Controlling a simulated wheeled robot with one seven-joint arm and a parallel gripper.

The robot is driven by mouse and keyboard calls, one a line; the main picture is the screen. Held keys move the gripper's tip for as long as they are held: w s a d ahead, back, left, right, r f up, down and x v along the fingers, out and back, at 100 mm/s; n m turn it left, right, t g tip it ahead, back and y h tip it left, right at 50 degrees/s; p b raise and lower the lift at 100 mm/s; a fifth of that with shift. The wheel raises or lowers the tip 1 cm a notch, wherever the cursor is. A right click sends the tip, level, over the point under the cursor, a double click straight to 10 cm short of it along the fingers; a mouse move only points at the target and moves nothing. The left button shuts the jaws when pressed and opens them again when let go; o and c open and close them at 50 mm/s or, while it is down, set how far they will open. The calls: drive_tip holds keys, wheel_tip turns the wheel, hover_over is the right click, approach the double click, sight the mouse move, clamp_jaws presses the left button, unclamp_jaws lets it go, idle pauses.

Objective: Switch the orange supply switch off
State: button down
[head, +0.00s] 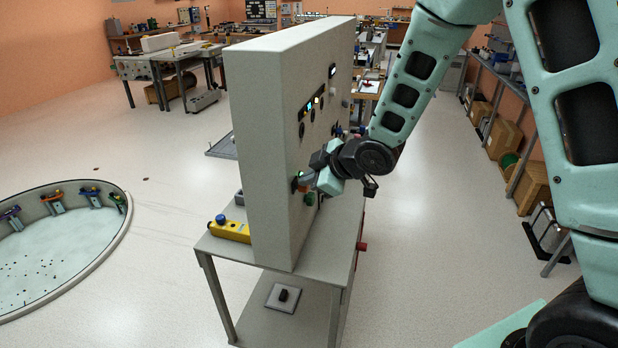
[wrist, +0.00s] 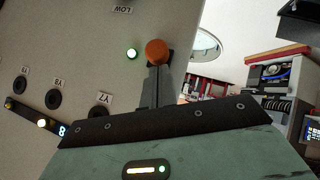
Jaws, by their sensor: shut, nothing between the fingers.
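The orange supply switch (wrist: 156,50) has a rounded orange knob on the light grey panel face in the wrist view. A lit green lamp (wrist: 131,53) is just left of it. My gripper (wrist: 157,72) is shut and empty, with its fingertips right at the knob's lower edge; I cannot tell whether they touch it. In the head view my gripper (head: 303,181) is at the lower front part of the tall grey cabinet (head: 262,150), and the switch is largely hidden by it.
The cabinet stands on a grey table (head: 222,262). A yellow box with a blue button (head: 230,230) sits at its left. The panel also has black knobs labelled Y7 (wrist: 97,114) and Y8 (wrist: 53,98). Shelving (head: 510,110) lines the right wall; the floor between is clear.

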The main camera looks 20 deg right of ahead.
wheel_tip(320, 180, down, 3)
drive_tip(key=b, duration=0.3)
drive_tip(key=shift+s+f, duration=0.1)
drive_tip(key=shift+f, duration=0.1)
